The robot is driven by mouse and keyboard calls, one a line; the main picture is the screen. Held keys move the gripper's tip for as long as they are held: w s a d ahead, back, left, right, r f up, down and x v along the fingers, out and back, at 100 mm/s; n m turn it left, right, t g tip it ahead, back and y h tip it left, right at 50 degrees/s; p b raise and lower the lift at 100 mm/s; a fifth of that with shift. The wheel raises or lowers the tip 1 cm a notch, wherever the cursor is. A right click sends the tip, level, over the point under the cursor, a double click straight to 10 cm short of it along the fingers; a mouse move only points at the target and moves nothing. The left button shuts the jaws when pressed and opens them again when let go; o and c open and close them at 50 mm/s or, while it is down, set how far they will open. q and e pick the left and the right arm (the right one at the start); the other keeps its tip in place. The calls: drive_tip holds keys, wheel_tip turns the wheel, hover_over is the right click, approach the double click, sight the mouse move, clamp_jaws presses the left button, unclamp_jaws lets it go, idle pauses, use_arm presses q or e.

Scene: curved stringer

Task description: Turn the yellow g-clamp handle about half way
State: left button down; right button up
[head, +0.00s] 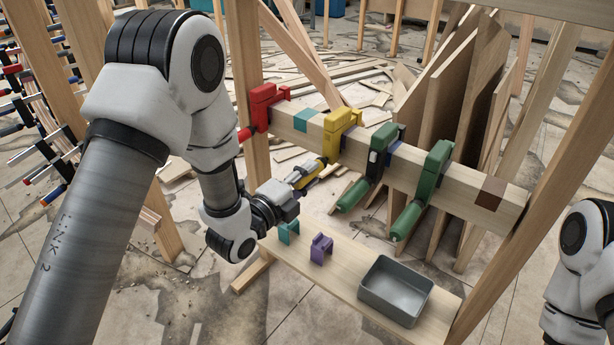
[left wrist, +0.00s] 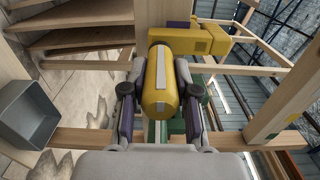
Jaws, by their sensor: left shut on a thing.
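The yellow g-clamp (head: 337,128) sits on the wooden beam (head: 458,192), between the red clamp and the green clamps. Its yellow handle (left wrist: 160,95), with a pale stripe along it, points toward me in the left wrist view. My left gripper (head: 303,178) has its fingers on both sides of this handle and is shut on it. The left wrist view shows the left gripper's two fingers (left wrist: 159,108) flanking the handle, with the yellow clamp body (left wrist: 190,38) behind. In the head view the fingers partly hide the handle. My right gripper is not in view.
A red clamp (head: 262,104) is left of the yellow one. Two green clamps, one nearer (head: 378,157) and one farther right (head: 433,172), hang along the beam. Below, a shelf (head: 338,284) carries a teal piece (head: 289,232), a purple piece (head: 321,248) and a grey bin (head: 372,292).

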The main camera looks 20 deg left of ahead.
use_arm(q)
drive_tip(key=c, duration=0.9)
unclamp_jaws()
drive_tip(key=shift+o, duration=0.2)
drive_tip(key=shift+s, duration=0.1)
drive_tip(key=v, duration=0.7)
drive_tip(key=shift+s+a, duration=0.1)
drive_tip(key=shift+s, duration=0.05)
